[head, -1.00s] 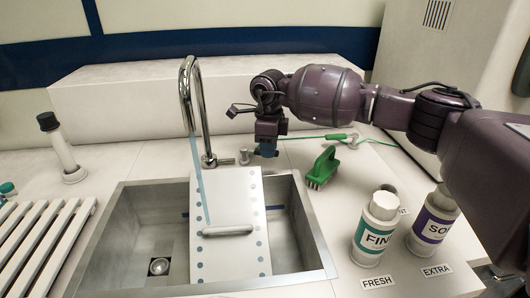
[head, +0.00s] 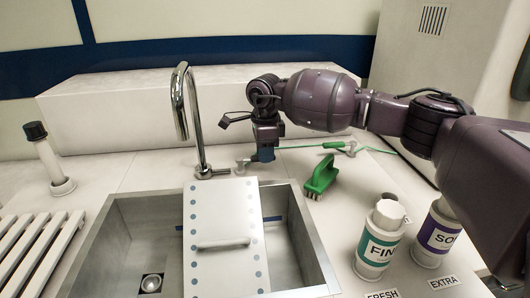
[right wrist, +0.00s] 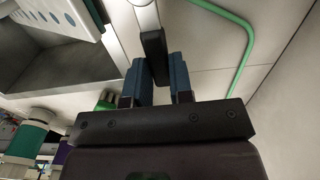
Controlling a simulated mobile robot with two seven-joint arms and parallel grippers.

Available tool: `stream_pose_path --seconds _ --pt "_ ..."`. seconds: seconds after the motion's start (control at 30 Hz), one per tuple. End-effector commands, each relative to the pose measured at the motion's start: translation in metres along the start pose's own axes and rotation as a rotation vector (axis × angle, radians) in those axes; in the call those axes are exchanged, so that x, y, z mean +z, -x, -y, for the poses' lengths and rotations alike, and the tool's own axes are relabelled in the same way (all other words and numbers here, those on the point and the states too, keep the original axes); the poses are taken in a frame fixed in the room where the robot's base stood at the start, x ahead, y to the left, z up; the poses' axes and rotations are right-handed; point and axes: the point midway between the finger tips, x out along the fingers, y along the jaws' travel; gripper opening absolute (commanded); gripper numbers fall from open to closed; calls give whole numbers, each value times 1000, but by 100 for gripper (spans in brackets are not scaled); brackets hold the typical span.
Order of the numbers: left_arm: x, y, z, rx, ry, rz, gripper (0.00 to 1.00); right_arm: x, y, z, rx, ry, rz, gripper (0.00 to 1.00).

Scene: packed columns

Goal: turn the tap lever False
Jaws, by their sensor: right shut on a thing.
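The chrome tap (head: 199,135) stands behind the sink, its tall curved spout over the basin. No water shows under the spout. The tap lever (head: 242,163) is low at the right of the tap's base, mostly hidden by my right gripper in the head view. My right gripper (head: 264,153) points down there. In the right wrist view the blue fingers of my right gripper (right wrist: 160,76) are on either side of the lever's dark end (right wrist: 153,52), shut on it. My left gripper is not in view.
A white dotted board (head: 225,262) lies across the sink (head: 117,235). A green brush (head: 321,177) and a green cord (head: 300,147) lie right of my gripper. Two bottles (head: 379,242) (head: 434,234) stand at the front right. A slatted rack (head: 30,250) is at the left.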

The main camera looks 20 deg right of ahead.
Motion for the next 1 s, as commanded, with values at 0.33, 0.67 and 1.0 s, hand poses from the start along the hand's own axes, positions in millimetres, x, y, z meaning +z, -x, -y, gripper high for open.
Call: stream_pose_path --seconds 0.33,0.67,1.0 --pt "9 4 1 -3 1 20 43 0 0 0 -2 2 0 47" --pt "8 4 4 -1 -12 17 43 0 8 0 -4 1 1 47" --pt "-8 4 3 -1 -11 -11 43 0 66 0 -8 1 2 47"
